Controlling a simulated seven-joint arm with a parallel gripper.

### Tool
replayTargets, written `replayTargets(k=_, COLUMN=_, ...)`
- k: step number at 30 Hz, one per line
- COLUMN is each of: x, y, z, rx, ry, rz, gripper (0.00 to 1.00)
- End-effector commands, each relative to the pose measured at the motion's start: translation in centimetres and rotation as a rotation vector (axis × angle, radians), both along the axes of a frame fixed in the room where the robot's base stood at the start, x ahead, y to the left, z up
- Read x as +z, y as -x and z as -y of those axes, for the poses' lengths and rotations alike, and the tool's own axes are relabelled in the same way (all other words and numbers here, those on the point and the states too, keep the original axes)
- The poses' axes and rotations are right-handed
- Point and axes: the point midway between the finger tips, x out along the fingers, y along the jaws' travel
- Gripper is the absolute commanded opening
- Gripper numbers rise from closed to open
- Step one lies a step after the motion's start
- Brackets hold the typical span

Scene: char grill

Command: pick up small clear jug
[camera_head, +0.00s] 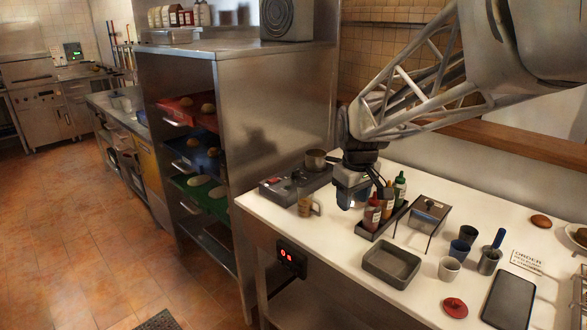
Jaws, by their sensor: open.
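The fingertips are small and dark in this view.
Sauce bottles (372,214) stand in a dark rack right of my gripper. A burner (290,186) with a pot (317,160) is behind the jug. A grey tray (391,264), a small metal stand (430,208) and cups (449,268) are further right. A tall metal shelf (270,110) rises at left.

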Motion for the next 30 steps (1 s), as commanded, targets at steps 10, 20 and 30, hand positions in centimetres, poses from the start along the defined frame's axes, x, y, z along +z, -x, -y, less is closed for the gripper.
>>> replayTargets(k=10, x=-3.4, y=-8.9, z=-1.7, rx=0.175, ry=0.014, rz=-0.043, gripper=0.49)
replayTargets(k=20, x=-8.0, y=-16.6, z=-3.5, rx=0.337, ry=0.021, rz=-0.080, gripper=0.49)
replayTargets(k=30, x=-11.2, y=-20.8, z=-4.7, rx=0.436, ry=0.024, rz=-0.101, gripper=0.49)
